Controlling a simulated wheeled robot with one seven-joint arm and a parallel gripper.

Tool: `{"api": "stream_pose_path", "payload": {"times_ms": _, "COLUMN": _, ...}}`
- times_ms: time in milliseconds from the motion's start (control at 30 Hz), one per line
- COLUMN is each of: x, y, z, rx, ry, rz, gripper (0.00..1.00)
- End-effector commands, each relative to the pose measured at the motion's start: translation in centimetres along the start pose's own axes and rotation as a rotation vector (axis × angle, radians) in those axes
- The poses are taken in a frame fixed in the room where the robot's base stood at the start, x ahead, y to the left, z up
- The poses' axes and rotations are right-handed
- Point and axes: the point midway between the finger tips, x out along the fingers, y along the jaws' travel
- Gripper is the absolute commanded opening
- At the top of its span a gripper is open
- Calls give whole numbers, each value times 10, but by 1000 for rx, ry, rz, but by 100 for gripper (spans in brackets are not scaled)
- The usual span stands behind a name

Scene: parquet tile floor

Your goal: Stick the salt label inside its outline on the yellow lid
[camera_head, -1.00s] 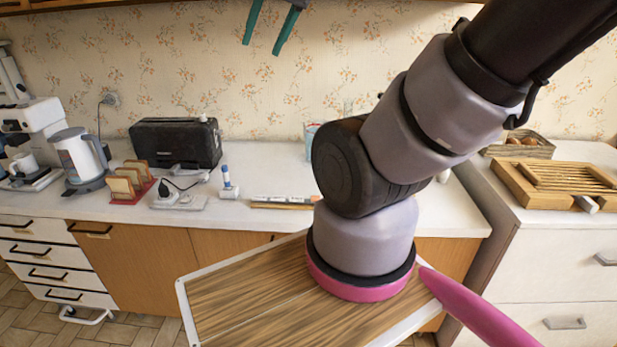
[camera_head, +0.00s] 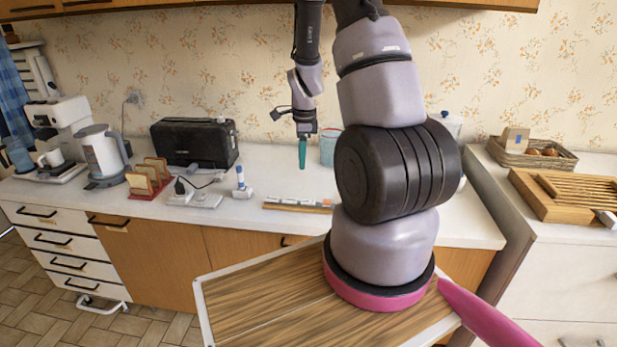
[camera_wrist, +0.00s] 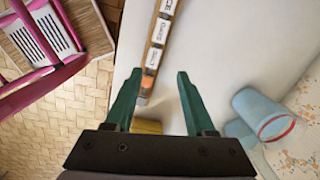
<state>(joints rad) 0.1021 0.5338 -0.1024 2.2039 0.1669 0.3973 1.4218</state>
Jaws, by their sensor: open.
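A narrow wooden strip (camera_head: 298,206) bearing several white labels lies on the counter. In the wrist view the strip (camera_wrist: 144,92) runs up between my fingers. The label nearest its orange end appears to be the salt label (camera_wrist: 153,58), but its print is small. My gripper (camera_head: 302,160) hangs above the counter behind the strip, fingers pointing down. In the wrist view its green fingers (camera_wrist: 159,74) are apart with nothing held. A yellow object (camera_wrist: 148,127) shows low between the fingers, mostly hidden; I cannot tell whether it is the lid. No outline is visible.
A light blue cup (camera_head: 327,146) stands behind the gripper; a blue cup with a red rim (camera_wrist: 262,116) shows in the wrist view. The toaster (camera_head: 195,143), bread rack (camera_head: 150,178) and kettle (camera_head: 101,152) are left. A basket (camera_head: 525,154) and wooden rack (camera_head: 565,197) are right.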

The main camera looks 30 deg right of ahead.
Motion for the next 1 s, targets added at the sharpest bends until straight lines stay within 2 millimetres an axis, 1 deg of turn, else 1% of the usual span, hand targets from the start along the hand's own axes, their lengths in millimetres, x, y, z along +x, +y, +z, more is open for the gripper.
{"api": "stream_pose_path", "payload": {"times_ms": 33, "x": 22, "y": 2, "z": -7, "rx": 54, "ry": 16, "rz": 24, "gripper": 55}}
{"api": "stream_pose_path", "payload": {"times_ms": 100, "x": 42, "y": 4, "z": -14, "rx": 116, "ry": 33, "rz": 40, "gripper": 55}}
{"api": "stream_pose_path", "payload": {"times_ms": 200, "x": 61, "y": 5, "z": -21, "rx": 174, "ry": 50, "rz": 53, "gripper": 55}}
{"api": "stream_pose_path", "payload": {"times_ms": 300, "x": 71, "y": 7, "z": -24, "rx": 202, "ry": 57, "rz": 59, "gripper": 55}}
{"api": "stream_pose_path", "payload": {"times_ms": 467, "x": 82, "y": 8, "z": -25, "rx": 208, "ry": 59, "rz": 61, "gripper": 55}}
{"api": "stream_pose_path", "payload": {"times_ms": 800, "x": 120, "y": 11, "z": -27, "rx": 207, "ry": 58, "rz": 62, "gripper": 55}}
{"api": "stream_pose_path", "payload": {"times_ms": 1000, "x": 139, "y": 12, "z": -28, "rx": 205, "ry": 58, "rz": 61, "gripper": 55}}
